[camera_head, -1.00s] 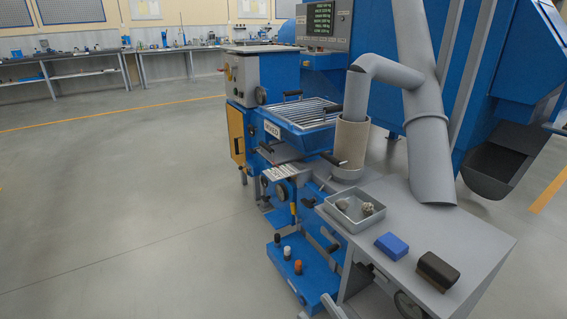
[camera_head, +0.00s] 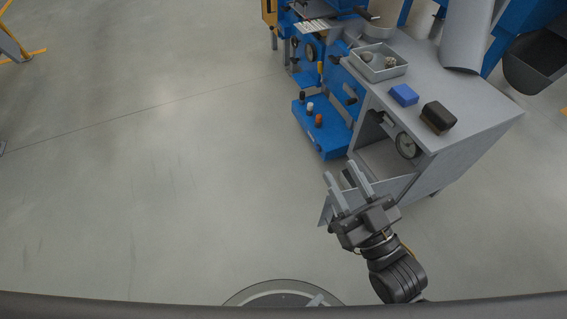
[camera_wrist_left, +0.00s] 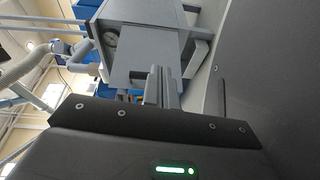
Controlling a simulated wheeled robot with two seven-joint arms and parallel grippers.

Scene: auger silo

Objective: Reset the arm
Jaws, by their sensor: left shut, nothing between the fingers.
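My right gripper (camera_head: 341,178) is in the head view, in front of the grey bench cabinet (camera_head: 480,115). Its two grey fingers are apart, with nothing seen held. My left gripper (camera_wrist_left: 162,86) shows in the left wrist view with its fingers together and empty. In the head view only a small grey piece at the bottom edge may belong to it; the rest is hidden. In the wrist view, the cabinet (camera_wrist_left: 145,42) with its round gauge lies beyond the left fingers.
On the bench top are a grey tray (camera_head: 388,74) with small lumps in it, a blue block (camera_head: 404,95) and a dark brown block (camera_head: 438,117). A blue machine base (camera_head: 318,128) with knobs stands left of the cabinet.

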